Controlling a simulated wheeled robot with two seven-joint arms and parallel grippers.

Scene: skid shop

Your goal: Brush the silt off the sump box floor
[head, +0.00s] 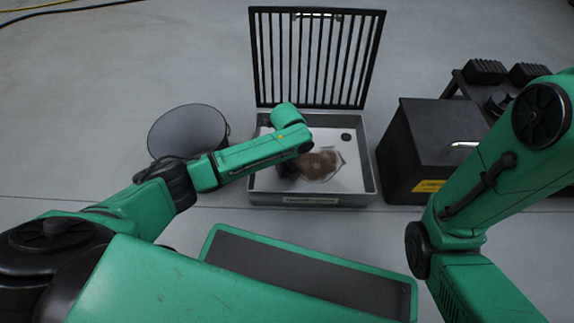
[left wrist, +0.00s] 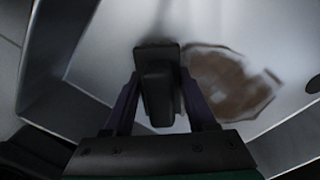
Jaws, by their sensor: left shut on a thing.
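The sump box (head: 352,199) is a shallow grey tray on the floor in the head view, with its barred grate (head: 318,106) standing open at the back. A brown patch of silt (head: 322,163) lies on its pale floor, and the silt also shows right of centre in the left wrist view (left wrist: 225,82). My left gripper (head: 287,172) reaches into the box at the silt's left side. In the left wrist view it is shut on a dark, block-shaped brush (left wrist: 155,82). Whether the bristles touch the floor is hidden. My right gripper is out of view.
A small black round thing (head: 346,137) sits on the box floor at the back right. A grey round bucket (head: 188,131) stands left of the box. A black case (head: 425,145) with a yellow label stands close on the right, beside a dark rack (head: 486,71).

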